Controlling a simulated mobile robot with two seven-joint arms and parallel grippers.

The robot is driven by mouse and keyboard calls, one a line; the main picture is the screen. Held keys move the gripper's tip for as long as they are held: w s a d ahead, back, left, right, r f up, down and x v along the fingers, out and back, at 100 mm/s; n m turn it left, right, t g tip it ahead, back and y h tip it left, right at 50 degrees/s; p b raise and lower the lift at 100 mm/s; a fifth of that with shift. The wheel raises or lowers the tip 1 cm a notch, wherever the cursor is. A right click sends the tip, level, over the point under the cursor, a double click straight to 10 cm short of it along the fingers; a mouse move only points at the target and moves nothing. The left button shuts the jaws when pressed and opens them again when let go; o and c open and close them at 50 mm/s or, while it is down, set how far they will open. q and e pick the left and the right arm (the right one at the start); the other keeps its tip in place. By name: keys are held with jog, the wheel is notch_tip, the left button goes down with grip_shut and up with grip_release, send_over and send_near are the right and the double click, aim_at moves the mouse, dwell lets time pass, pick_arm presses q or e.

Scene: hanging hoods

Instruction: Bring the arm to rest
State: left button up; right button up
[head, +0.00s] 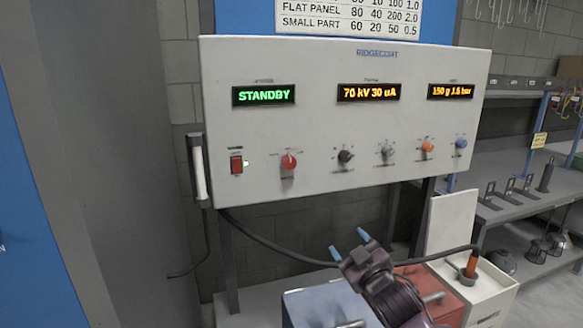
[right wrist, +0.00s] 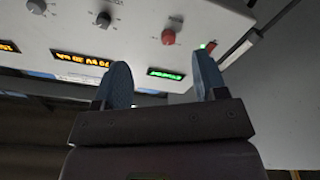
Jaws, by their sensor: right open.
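My right gripper (head: 349,243) shows at the bottom middle of the head view, its two blue fingertips apart with nothing between them. The wrist view also shows the open gripper (right wrist: 163,85), with the control panel beyond its fingers. In the head view the gripper is below the white control panel (head: 330,125). The panel's displays read STANDBY, 70 kV 30 uA and 150 g 1.5 bar. My left gripper is in neither view.
The panel carries a red switch (head: 237,165), a red knob (head: 289,161) and several other knobs. A white box (head: 490,292) with a hose stands at lower right. Shelves (head: 525,195) with metal parts stand further right. A grey wall (head: 105,120) is at left.

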jog(key=s+d+f+m+g+h, duration=0.2)
jog(key=s+d+f, duration=0.3)
jog(key=s+f, duration=0.4)
jog(key=s+d+f+m+g+h, duration=0.2)
jog(key=s+d+f+m, duration=0.2)
jog(key=s+f, duration=0.6)
jog(key=s+d+f+m+g+h, duration=0.2)
jog(key=s+d+f, duration=0.3)
jog(key=s+f, duration=0.5)
jog(key=s+m+h, duration=0.1)
jog(key=s, duration=0.3)
jog(key=shift+s+d+g, duration=0.15)
jog(key=shift+d+g, duration=0.15)
